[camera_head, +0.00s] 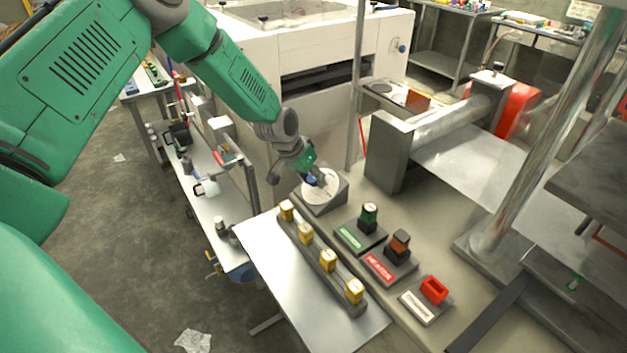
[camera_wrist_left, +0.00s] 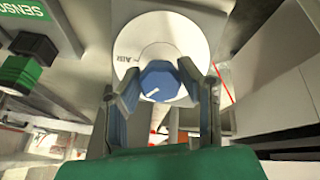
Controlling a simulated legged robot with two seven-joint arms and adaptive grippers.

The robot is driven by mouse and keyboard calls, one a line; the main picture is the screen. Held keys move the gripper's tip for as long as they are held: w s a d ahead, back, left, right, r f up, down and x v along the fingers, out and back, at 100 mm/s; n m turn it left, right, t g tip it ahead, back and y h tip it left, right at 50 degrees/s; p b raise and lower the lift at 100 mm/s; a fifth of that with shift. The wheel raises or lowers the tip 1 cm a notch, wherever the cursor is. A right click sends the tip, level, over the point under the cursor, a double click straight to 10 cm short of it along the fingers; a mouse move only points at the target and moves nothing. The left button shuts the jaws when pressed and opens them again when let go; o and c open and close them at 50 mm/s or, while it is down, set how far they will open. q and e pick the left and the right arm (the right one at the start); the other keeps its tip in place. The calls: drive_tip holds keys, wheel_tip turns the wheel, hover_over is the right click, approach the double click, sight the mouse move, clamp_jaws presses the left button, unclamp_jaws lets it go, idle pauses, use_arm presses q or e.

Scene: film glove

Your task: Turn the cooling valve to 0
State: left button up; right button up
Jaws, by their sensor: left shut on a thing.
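The cooling valve is a blue knob (camera_wrist_left: 160,80) with a white pointer line, on a round white dial (camera_wrist_left: 190,38) with partly readable lettering. In the head view the white dial (camera_head: 327,191) sits on a grey block at the near end of the machine, and the knob is mostly hidden by my gripper. My left gripper (camera_head: 314,180) reaches down onto the dial. In the left wrist view its two fingers (camera_wrist_left: 160,92) are on either side of the blue knob, shut on it. The pointer line slants toward the lower left in that view. My right gripper is not in view.
Right of the dial are a green-labelled switch (camera_head: 369,217), a heater switch (camera_head: 399,246) and a red switch (camera_head: 434,290). A rail with several yellow knobs (camera_head: 328,258) runs in front. A metal post (camera_head: 357,85) stands close behind the dial.

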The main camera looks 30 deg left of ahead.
use_arm(q)
drive_tip(key=n, duration=0.3)
drive_tip(key=w+n, duration=0.1)
drive_tip(key=shift+a+r, duration=0.15)
drive_tip(key=shift+r, duration=0.25)
drive_tip(key=shift+s+n+t+h, duration=0.1)
drive_tip(key=shift+n+t+h, duration=0.2)
drive_tip(key=shift+n, duration=1.8)
drive_tip(key=shift+a, duration=0.1)
drive_tip(key=o, duration=1.2)
drive_tip(key=shift+c, duration=0.2)
drive_tip(key=shift+s+f, duration=0.2)
drive_tip(key=shift+s, duration=0.05)
drive_tip(key=shift+a, duration=0.1)
drive_tip(key=v, duration=1.2)
drive_tip(key=shift+w, duration=0.1)
